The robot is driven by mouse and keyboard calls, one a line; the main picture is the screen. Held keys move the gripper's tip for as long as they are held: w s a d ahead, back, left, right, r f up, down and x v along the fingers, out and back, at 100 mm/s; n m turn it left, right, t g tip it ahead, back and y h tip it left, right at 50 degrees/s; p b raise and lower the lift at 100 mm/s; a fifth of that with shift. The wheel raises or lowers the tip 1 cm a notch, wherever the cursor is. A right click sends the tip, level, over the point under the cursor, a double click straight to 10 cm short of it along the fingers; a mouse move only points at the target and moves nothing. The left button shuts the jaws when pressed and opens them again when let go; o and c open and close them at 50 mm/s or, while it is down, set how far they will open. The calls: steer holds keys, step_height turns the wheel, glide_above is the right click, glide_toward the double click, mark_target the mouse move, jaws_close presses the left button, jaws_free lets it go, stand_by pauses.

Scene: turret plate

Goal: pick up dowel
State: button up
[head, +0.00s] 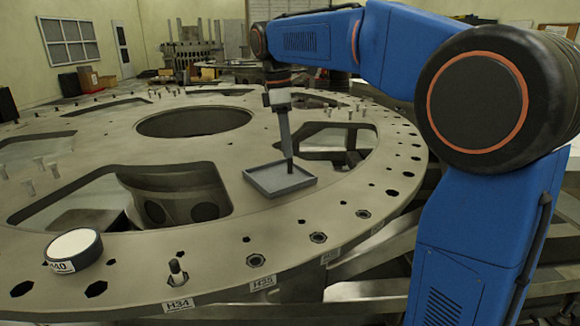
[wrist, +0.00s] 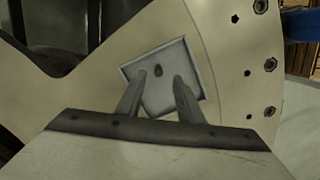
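A shallow grey square tray (head: 262,184) lies on the large turret plate, and it also shows in the wrist view (wrist: 190,48). In the head view my gripper (head: 289,158) points down over the tray's right rear part. The dowel cannot be told apart from the dark fingertips there.
The turret plate (head: 330,215) has large cutouts and several bolt holes. A round white-topped, dark-rimmed roll (head: 73,250) lies at its front left. The plate around the tray is mostly clear.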

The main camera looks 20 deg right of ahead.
mark_target(290, 160)
steer(key=shift+d+f, duration=0.15)
steer(key=shift+f, duration=0.75)
steer(key=shift+d+f, duration=0.2)
steer(key=shift+f, duration=0.7)
steer(key=shift+d+f, duration=0.15)
steer(key=shift+f, duration=0.75)
jaws_close()
